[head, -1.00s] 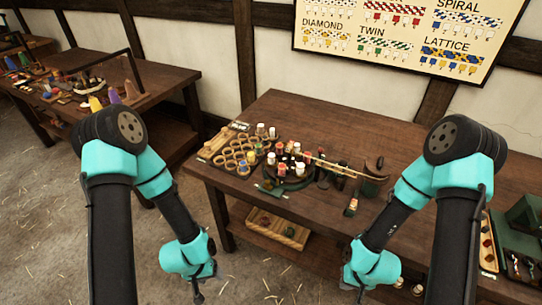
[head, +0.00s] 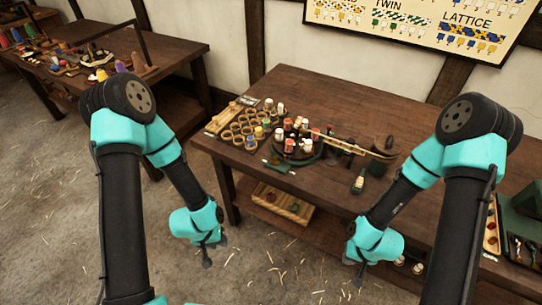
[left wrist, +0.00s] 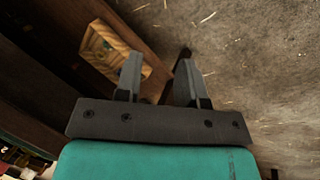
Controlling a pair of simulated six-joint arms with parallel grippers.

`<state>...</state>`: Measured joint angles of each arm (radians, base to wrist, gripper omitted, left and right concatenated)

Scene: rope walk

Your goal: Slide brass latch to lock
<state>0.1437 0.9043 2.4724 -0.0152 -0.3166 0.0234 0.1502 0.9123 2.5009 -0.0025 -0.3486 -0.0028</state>
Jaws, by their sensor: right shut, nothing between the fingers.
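I cannot make out a brass latch in either view; the parts on the table are too small to tell. A dark round stand (head: 293,152) holding several bobbins with white and coloured tops sits on the wooden table (head: 345,97), with a pale rod (head: 350,146) reaching right from it. My left gripper (head: 207,257) hangs in front of the table's left end, below its top. In the left wrist view its two fingers (left wrist: 158,82) are apart and empty. My right gripper (head: 357,275) is shut and empty, low in front of the table's front edge.
A board with several rings (head: 243,125) lies left of the stand. A wooden tray (head: 283,203) rests on the shelf below, and also shows in the left wrist view (left wrist: 108,52). A second table (head: 165,50) stands at the left. Straw-strewn floor is open in front.

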